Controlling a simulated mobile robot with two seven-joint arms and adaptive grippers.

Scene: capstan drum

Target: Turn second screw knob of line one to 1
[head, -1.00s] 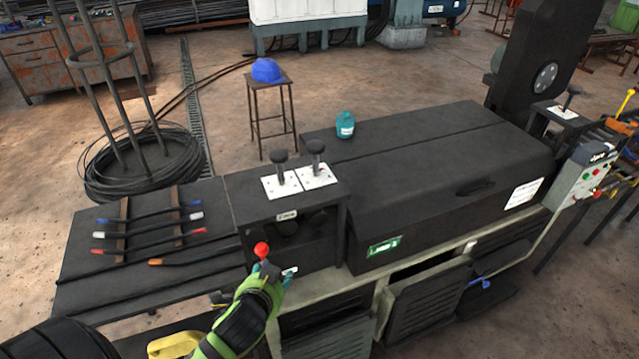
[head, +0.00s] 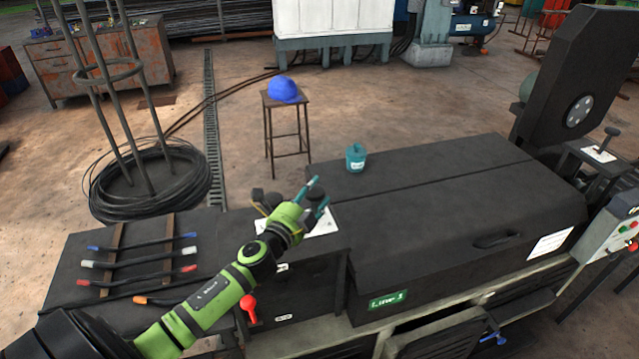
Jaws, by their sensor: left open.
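Two dark screw knobs stand on white plates on the black box at the left end of the machine marked Line 1 by a green label (head: 388,300). The left knob (head: 258,195) is partly hidden behind my left gripper. The right knob (head: 316,196) has its dark top between the fingertips of my left gripper (head: 318,192), as seen from above. The gripper is open, with one teal fingertip on each side of the knob; I cannot tell whether they touch it. The right knob's white plate (head: 325,226) is partly covered, and its markings are unreadable. My right gripper is not in view.
A red-topped lever (head: 249,303) stands at the box's front, beside my left forearm. A teal container (head: 356,158) sits on the long black cover (head: 440,200). Rods lie on the rack at left. A stool (head: 286,115) with a blue helmet stands behind.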

